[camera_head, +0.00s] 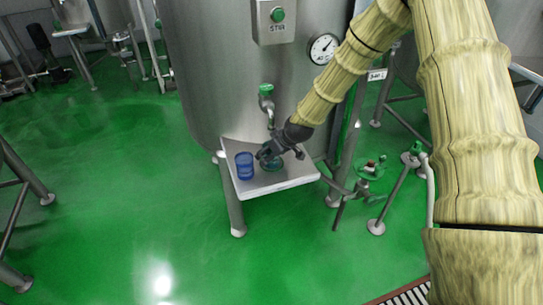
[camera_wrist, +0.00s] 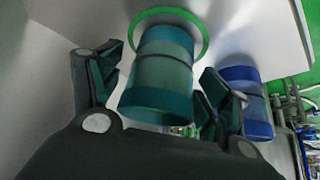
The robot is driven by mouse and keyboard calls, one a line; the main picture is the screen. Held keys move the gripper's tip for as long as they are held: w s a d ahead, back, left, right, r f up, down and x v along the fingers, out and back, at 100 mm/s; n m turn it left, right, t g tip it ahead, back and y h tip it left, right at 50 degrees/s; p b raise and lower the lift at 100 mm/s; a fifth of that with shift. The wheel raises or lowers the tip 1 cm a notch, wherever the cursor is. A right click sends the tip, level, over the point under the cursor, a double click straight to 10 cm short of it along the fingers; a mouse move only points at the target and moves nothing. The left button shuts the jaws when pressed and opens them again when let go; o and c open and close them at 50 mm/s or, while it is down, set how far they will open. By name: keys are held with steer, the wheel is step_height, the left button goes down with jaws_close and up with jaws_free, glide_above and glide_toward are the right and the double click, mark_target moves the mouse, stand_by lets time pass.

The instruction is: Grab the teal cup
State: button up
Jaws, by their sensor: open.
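The teal cup (camera_wrist: 158,80) stands between the two open fingers of my gripper (camera_wrist: 155,92) in the wrist view, with a gap showing on its left side; I cannot tell whether the right finger touches it. A green ring (camera_wrist: 204,40) shows around its far end. In the head view the teal cup (camera_head: 272,163) is on the small shelf, partly hidden by my gripper (camera_head: 276,155), below the tap. A blue cup (camera_head: 244,166) stands to the left on the same shelf; it also shows at the right of the wrist view (camera_wrist: 243,98).
The light grey shelf (camera_head: 275,186) is fixed at the front of a large steel tank (camera_head: 215,80). A tap with a green top (camera_head: 266,92) hangs above it. A stir button box (camera_head: 276,20) and a dial gauge (camera_head: 323,48) sit higher. Green floor lies open at left.

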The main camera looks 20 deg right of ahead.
steer(key=shift+c, duration=0.2)
steer(key=c, duration=1.3)
steer(key=shift+c, duration=0.2)
